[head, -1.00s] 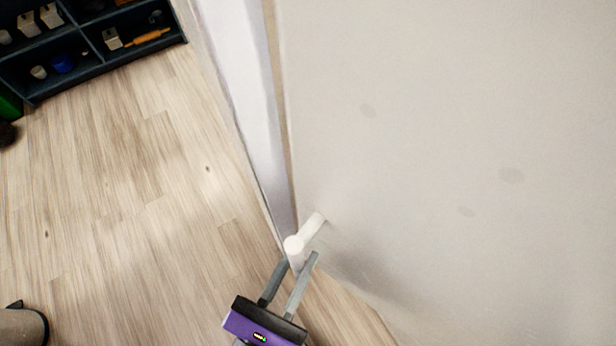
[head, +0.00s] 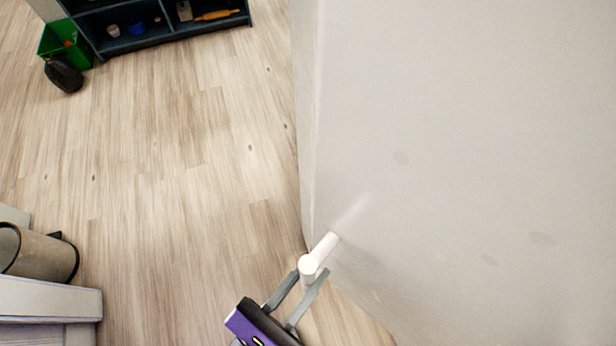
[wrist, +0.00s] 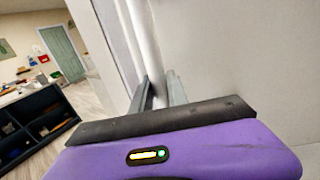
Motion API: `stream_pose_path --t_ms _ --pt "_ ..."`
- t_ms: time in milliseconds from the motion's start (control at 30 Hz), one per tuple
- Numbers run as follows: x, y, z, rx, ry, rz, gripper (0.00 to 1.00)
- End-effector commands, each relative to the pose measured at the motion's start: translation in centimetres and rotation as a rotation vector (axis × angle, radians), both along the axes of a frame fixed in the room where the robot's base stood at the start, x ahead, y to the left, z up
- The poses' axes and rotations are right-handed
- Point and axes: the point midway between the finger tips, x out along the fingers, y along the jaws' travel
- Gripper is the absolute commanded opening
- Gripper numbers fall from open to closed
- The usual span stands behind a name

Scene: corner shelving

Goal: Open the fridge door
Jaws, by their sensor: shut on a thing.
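The fridge door (head: 440,140) is a large pale panel filling the right of the head view. Its white bar handle (head: 326,246) sticks out near the door's left edge. My gripper (head: 312,277) is shut on the handle, with one grey finger on either side of it. The wrist view also shows the fingers around the white handle (wrist: 149,50), with the pale door (wrist: 235,60) to the right. The fridge's inside is not visible, and I cannot tell how far the door stands open.
Wooden floor (head: 190,170) lies clear left of the door. A dark shelf unit (head: 165,38) with small items stands at the back, beside a green bin (head: 58,42) and a dark object (head: 64,76). A grey-beige cylindrical object (head: 40,255) is at the lower left.

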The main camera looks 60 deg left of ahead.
Motion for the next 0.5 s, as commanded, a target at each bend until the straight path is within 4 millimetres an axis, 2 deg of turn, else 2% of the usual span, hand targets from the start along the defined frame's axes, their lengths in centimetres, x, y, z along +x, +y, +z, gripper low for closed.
stream_pose_path --t_ms 67,100,167,200,500 --pt "-0.02 0.01 -0.02 0.000 0.000 0.001 0.00" --pt "-0.02 0.01 -0.02 0.000 0.000 0.001 0.27" --pt "-0.02 0.01 -0.02 0.000 0.000 0.000 0.39" --pt "-0.02 0.01 -0.02 0.000 0.000 0.000 0.41" --pt "-0.10 -0.04 -0.05 0.000 0.001 0.000 0.41"
